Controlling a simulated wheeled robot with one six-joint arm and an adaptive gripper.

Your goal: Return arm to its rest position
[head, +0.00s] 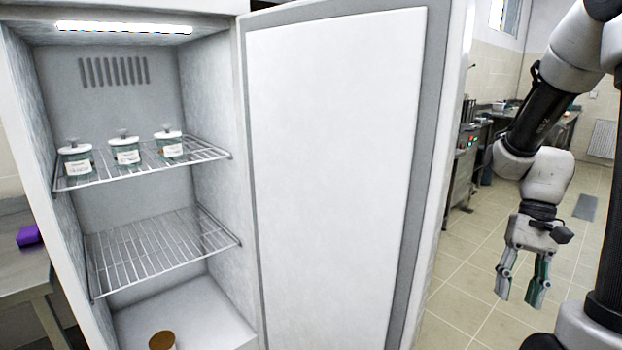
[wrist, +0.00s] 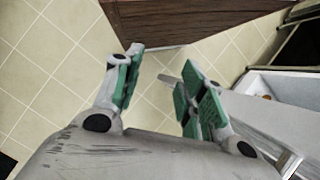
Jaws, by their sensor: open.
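My gripper (head: 520,286) hangs at the right of the head view, pointing down over the tiled floor, beside the open fridge door. Its two green-padded fingers are apart with nothing between them. In the wrist view my gripper (wrist: 160,90) also shows open and empty, with floor tiles behind it. My arm is bent, coming down from the upper right.
The fridge door (head: 335,160) stands wide open. Three lidded jars (head: 125,152) stand on the upper wire shelf (head: 200,152); the lower shelf (head: 160,245) is empty. A brown-topped container (head: 162,341) is at the fridge bottom. A purple object (head: 29,236) lies on a left table.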

